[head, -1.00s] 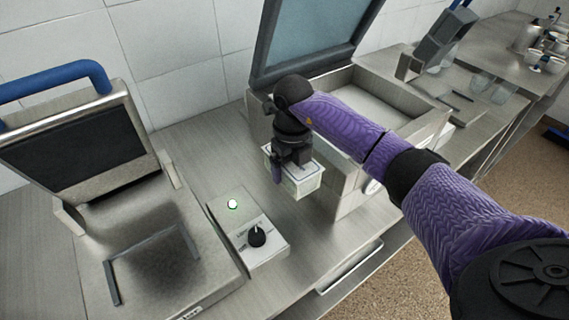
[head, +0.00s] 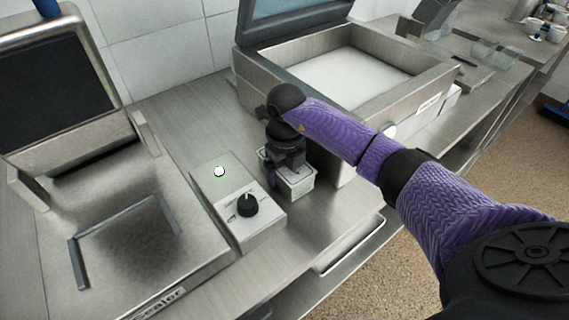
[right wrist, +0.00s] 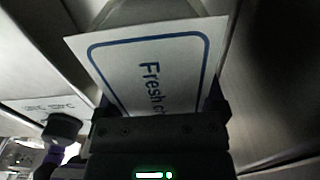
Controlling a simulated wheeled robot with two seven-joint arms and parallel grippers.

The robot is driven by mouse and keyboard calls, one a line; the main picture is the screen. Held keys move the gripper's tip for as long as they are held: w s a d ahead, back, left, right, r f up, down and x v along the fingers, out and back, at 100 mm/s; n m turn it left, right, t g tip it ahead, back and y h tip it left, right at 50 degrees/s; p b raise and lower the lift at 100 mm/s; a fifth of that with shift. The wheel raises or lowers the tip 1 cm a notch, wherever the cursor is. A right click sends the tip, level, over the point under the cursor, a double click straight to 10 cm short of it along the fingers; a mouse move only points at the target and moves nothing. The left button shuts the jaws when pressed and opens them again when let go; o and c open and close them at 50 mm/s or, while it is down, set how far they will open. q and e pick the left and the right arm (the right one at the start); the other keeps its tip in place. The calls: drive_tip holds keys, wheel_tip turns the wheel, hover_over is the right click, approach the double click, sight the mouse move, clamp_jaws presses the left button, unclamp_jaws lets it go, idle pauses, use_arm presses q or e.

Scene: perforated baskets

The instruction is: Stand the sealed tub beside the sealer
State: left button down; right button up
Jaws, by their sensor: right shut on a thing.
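The sealed tub (head: 297,183) is a small pale tub with a flat light lid. In the head view it is low over or on the steel counter, between the control box and the open chamber machine; I cannot tell if it touches the counter. My right gripper (head: 283,170) is shut on the tub from above and hides part of it. In the right wrist view the lid (right wrist: 150,65) shows a blue border and the word "Fresh". The sealer (head: 130,215), labelled at its front edge, stands open at the left with an empty frame on its bed. My left gripper is not visible.
A control box (head: 237,205) with a black knob and a lit green-white button stands between sealer and tub. An open steel chamber machine (head: 385,110) stands behind and right of the tub. Bare counter shows in front of the tub, and a counter edge lies beyond it.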

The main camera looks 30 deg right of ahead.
idle(0.3)
drive_tip(key=o, duration=1.3)
wheel_tip(320, 180, up, 11)
drive_tip(key=p, duration=0.9)
drive_tip(key=shift+r, duration=0.2)
drive_tip(key=shift+f, duration=0.15)
